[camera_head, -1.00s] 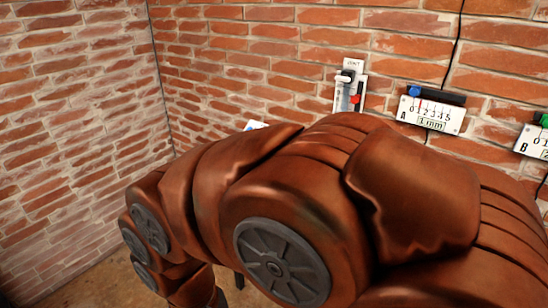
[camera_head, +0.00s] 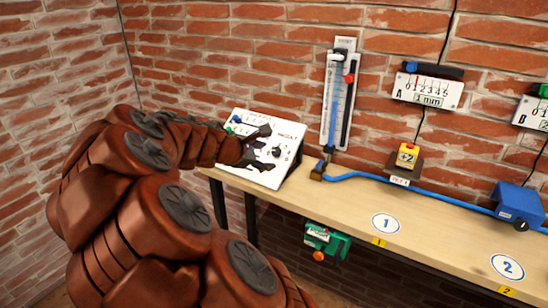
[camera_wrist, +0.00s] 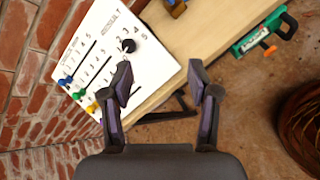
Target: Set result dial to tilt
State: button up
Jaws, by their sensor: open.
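The result dial is a round black knob on the white sloped panel (camera_head: 270,172), right of my gripper (camera_head: 262,150) in the head view (camera_head: 277,152). In the wrist view the dial (camera_wrist: 128,45) sits near the panel's lettered edge, with printed marks 2 to 5 beside it. My gripper (camera_wrist: 160,76) is open and empty. Its left finger is just below the dial in the picture; its right finger is over the table edge and floor. The dial is not between the fingers. I cannot read its pointer or tell whether a finger touches the panel.
Blue, green and yellow slider knobs (camera_wrist: 78,95) sit on the same panel. The brick wall (camera_wrist: 25,75) is close on the left. The wooden bench (camera_head: 345,205) carries a blue hose, a yellow +2 block (camera_head: 408,156) and a blue box (camera_head: 518,205). A green device (camera_head: 325,242) hangs below.

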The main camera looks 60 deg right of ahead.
jog(key=w+d+f+n+h+b, duration=0.1)
jog(key=w+d+f+n, duration=0.25)
jog(key=d+n, duration=0.2)
jog(key=n+t+h, duration=0.1)
jog(key=n+t, duration=0.1)
jog(key=n, duration=0.2)
send_near(275, 151)
jog(key=d, duration=0.2)
jog(key=shift+g, duration=0.3)
jog(key=shift+f+x, duration=0.2)
jog(key=shift+x, duration=1.7)
jog(key=shift+f+x, duration=0.15)
jog(key=shift+x, duration=1.7)
jog(key=shift+w+a, duration=0.1)
jog(key=shift+a, duration=0.05)
jog(key=shift+c, duration=0.4)
jog(key=c, duration=1)
jog(key=shift+c, duration=0.2)
